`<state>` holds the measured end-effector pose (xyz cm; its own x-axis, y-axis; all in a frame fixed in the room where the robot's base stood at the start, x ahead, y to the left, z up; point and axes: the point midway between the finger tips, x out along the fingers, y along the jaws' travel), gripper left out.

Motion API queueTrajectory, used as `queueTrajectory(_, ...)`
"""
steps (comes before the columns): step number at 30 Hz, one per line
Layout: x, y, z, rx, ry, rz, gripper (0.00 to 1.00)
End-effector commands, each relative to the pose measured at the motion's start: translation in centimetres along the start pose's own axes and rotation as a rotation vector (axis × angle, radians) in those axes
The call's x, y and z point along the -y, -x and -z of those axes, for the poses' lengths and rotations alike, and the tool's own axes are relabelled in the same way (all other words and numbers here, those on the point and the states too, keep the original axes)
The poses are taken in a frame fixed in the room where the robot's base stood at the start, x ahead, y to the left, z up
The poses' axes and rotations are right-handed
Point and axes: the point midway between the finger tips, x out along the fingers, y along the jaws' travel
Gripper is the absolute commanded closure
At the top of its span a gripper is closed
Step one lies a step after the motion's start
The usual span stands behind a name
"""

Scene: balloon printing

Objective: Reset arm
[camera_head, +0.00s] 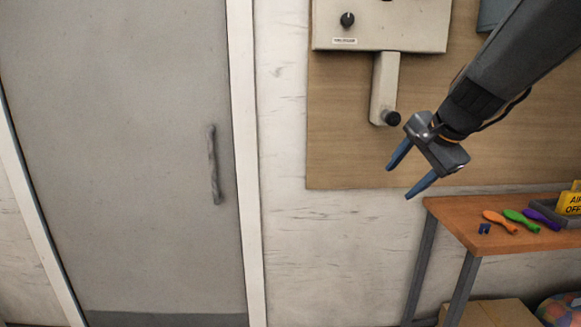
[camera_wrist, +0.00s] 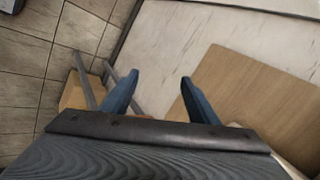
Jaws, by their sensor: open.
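My gripper (camera_head: 403,172) is open and empty, with two blue fingers spread apart. In the head view it hangs in the air at the upper right, in front of the wooden wall board and to the left of and above the table. In the wrist view the two fingers (camera_wrist: 157,98) stand apart with nothing between them. My dark arm comes in from the upper right corner of the head view.
A grey panel with a knob (camera_head: 382,25) is on the wooden board (camera_head: 345,150). Boxes stand below. A grey door (camera_head: 130,150) is left.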

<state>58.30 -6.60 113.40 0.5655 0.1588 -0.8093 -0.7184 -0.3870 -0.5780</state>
Motion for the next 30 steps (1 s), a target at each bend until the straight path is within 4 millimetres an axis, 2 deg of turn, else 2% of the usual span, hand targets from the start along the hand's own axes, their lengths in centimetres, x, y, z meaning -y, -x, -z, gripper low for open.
queueTrajectory(1,-2.5,-1.7,-2.2,0.031,0.094,-0.061,0.46)
queueTrajectory(3,-6.1,-3.5,-5.0,0.074,0.244,-0.144,0.46)
queueTrajectory(6,-11.5,-5.3,-8.8,0.151,0.47,-0.253,0.46)
queueTrajectory(9,-16.6,-6.3,-12.1,0.236,0.691,-0.342,0.46)
queueTrajectory(12,-20.8,-6.5,-14.4,0.314,0.878,-0.405,0.46)
queueTrajectory(15,-23.6,-6.5,-15.9,0.372,1.008,-0.443,0.46)
queueTrajectory(20,-25.2,-6.4,-17.1,0.411,1.093,-0.465,0.46)
queueTrajectory(30,-25.2,-6.4,-17.0,0.41,1.092,-0.464,0.46)
